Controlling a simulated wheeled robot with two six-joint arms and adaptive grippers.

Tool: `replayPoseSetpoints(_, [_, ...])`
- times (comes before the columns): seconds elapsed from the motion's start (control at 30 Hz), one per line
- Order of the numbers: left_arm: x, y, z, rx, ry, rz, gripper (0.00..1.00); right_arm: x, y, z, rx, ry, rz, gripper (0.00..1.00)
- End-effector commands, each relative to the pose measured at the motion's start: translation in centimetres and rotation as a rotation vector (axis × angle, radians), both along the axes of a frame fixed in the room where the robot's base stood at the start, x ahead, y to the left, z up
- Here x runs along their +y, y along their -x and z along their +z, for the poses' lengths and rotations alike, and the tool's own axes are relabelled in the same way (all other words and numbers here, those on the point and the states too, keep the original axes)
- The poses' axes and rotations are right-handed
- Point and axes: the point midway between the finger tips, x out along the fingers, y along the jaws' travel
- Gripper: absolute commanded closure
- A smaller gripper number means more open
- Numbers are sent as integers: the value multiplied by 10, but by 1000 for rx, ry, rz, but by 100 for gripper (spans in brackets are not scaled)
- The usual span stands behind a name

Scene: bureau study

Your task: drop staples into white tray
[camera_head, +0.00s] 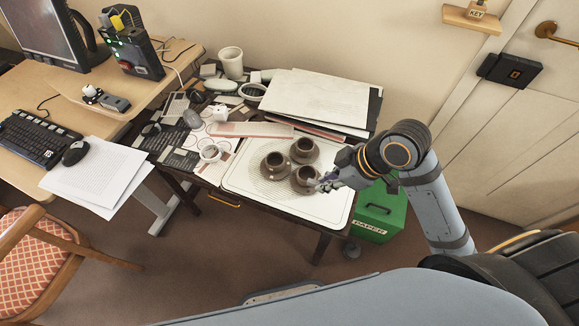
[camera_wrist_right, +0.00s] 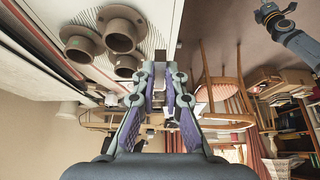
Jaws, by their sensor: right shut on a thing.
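The white tray (camera_head: 262,199) lies on the front right of the dark desk; its perforated face bears three brown cups on saucers (camera_head: 304,178). My right gripper (camera_head: 326,184) is above the tray's right part, close beside the nearest cup. In the right wrist view, its fingers (camera_wrist_right: 158,88) are shut on a small greyish thing, likely the staples, mostly hidden between the purple pads. I cannot tell whether the gripper touches the cup.
A stack of pale folders (camera_head: 312,97) lies behind the tray. A green paper bin (camera_head: 379,212) stands right of the desk. The tray's front left part is bare.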

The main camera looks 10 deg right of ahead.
Motion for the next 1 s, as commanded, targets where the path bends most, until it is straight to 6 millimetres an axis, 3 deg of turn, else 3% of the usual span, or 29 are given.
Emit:
replayPoseSetpoints(0.2, [3,15,-8,23,-4,0,0,-2,-2,-4,-2,1,0,100])
replayPoseSetpoints(0.4, [8,11,-57,18,-10,-3,0,-17,-19,-24,-7,11,-2,100])
replayPoseSetpoints(0.5, [8,8,-42,14,-10,-2,0,-36,-38,-22,6,6,-10,100])
replayPoseSetpoints(0.67, [8,2,-45,3,-9,-3,0,-64,-73,-45,4,-4,-11,100])
replayPoseSetpoints(0.7, [7,2,-49,3,-9,-3,0,-68,-78,-57,4,-7,-11,100])
replayPoseSetpoints(0.83, [7,2,-53,4,-9,-3,0,-81,-92,-80,2,-5,-8,100])
replayPoseSetpoints(1.0, [8,4,-54,6,-10,-3,0,-87,-100,-90,1,-3,-6,100])
